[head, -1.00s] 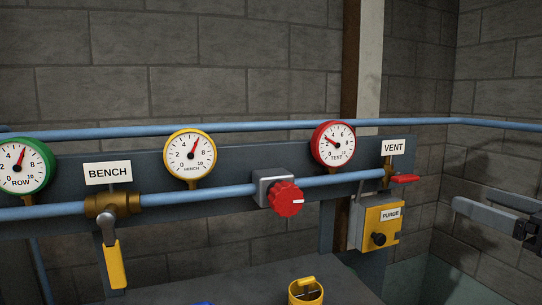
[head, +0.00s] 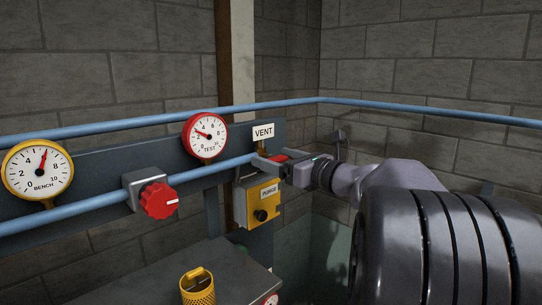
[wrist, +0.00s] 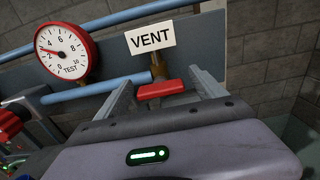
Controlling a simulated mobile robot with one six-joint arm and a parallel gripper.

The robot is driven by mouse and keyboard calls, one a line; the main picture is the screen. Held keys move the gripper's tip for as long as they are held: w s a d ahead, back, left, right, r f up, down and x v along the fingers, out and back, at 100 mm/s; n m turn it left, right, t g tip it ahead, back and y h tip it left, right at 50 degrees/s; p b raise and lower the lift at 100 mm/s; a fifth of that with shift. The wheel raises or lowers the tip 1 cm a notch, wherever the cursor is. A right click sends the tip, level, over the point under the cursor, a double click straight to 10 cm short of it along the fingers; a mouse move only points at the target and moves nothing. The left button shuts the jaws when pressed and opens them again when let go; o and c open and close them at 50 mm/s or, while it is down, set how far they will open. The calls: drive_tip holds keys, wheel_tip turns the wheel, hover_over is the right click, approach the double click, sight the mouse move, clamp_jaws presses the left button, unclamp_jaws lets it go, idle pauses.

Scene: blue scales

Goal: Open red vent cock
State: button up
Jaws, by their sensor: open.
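The red vent cock handle (wrist: 160,89) sits below the white VENT sign (wrist: 151,39) on a brass fitting (wrist: 157,68) at the end of the blue pipe. In the wrist view my open gripper (wrist: 165,90) has one finger on each side of the handle, with gaps visible. In the head view my gripper (head: 266,160) is at the red handle (head: 278,158), just under the VENT sign (head: 263,132). Part of the handle is hidden there behind the gripper. The red TEST gauge (head: 205,135) reads about 2 to 3.
A yellow PURGE box (head: 262,204) with a black knob hangs just below the gripper. A red knob (head: 159,201) and the yellow BENCH gauge (head: 38,170) are to the left. A grey bench (head: 190,262) holds a yellow cylinder (head: 197,287). The wall is behind.

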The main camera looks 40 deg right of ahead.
drive_tip(key=c, duration=1.4)
drive_tip(key=shift+o, duration=0.2)
drive_tip(key=shift+f+n+b, duration=0.1)
drive_tip(key=shift+n+b, duration=0.2)
drive_tip(key=shift+b, duration=0.1)
drive_tip(key=n+b, duration=0.1)
drive_tip(key=b, duration=0.1)
drive_tip(key=n+b, duration=0.1)
drive_tip(key=b, duration=0.1)
drive_tip(key=shift+f, duration=0.25)
drive_tip(key=n+b, duration=0.6)
drive_tip(key=b, duration=0.1)
drive_tip(key=shift+a, duration=0.15)
drive_tip(key=n+b, duration=0.4)
drive_tip(key=b, duration=0.1)
drive_tip(key=n+b, duration=0.4)
drive_tip(key=n, duration=0.1)
drive_tip(key=shift+a, duration=0.1)
drive_tip(key=shift+n, duration=0.3)
